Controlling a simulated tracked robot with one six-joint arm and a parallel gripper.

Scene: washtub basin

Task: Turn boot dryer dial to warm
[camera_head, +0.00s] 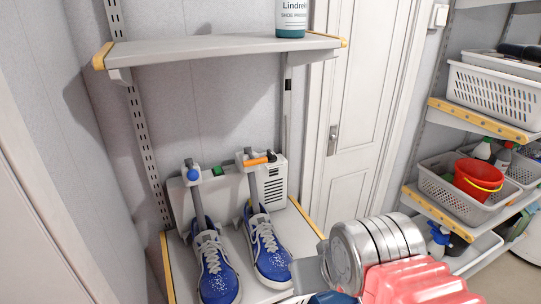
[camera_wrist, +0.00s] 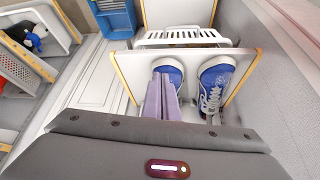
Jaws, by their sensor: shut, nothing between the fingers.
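The boot dryer (camera_head: 228,192) is a pale grey unit with a vented right side, standing at the back of the lower shelf in the head view. A blue shoe with white laces sits at each of its two upright tubes: a left shoe (camera_head: 213,265) and a right shoe (camera_head: 266,245). An orange lever-like part (camera_head: 257,161) with a dark end shows near the top right; I cannot tell whether it is the dial.
An upper shelf (camera_head: 215,48) with a labelled bottle (camera_head: 292,18) hangs above the dryer. A white door (camera_head: 358,100) stands behind. Shelves at right hold white baskets (camera_head: 500,88) and a red bucket (camera_head: 478,178). My arm covers the lower right of the head view.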

